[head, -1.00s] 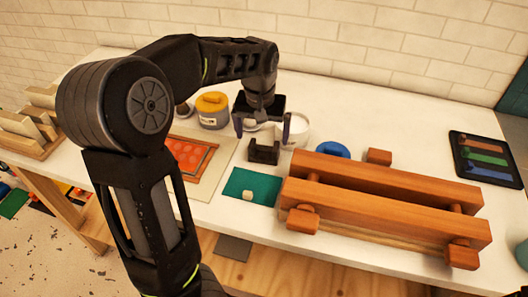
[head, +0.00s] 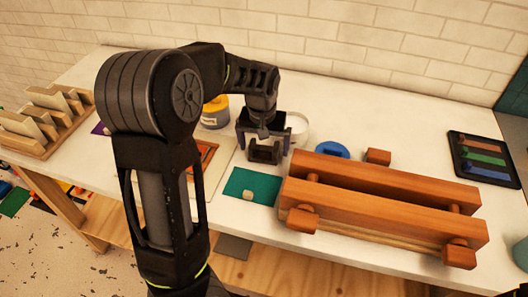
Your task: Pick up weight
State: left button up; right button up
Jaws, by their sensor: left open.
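A small dark block with a notched top (head: 264,154), which looks like the weight, stands on the white table near the middle. My left gripper (head: 264,142) points down right over it. Its two fingers are apart, one to the left and one to the right of the block's top. The gripper is open; I cannot tell whether a finger touches the block. My right gripper is not in view.
A wooden press with two long beams (head: 385,200) stands close on the right. A green sheet (head: 250,186) lies in front of the block. A white tub (head: 298,127) and a yellow-lidded jar (head: 215,112) stand behind. A dark tray (head: 484,158) lies far right.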

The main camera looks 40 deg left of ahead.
pick_arm(q)
jog(key=shift+c, duration=0.3)
jog(key=shift+w+r, duration=0.1)
jog(key=c, duration=2.1)
notch_tip(320, 180, up, 10)
jog(key=shift+b, duration=0.45)
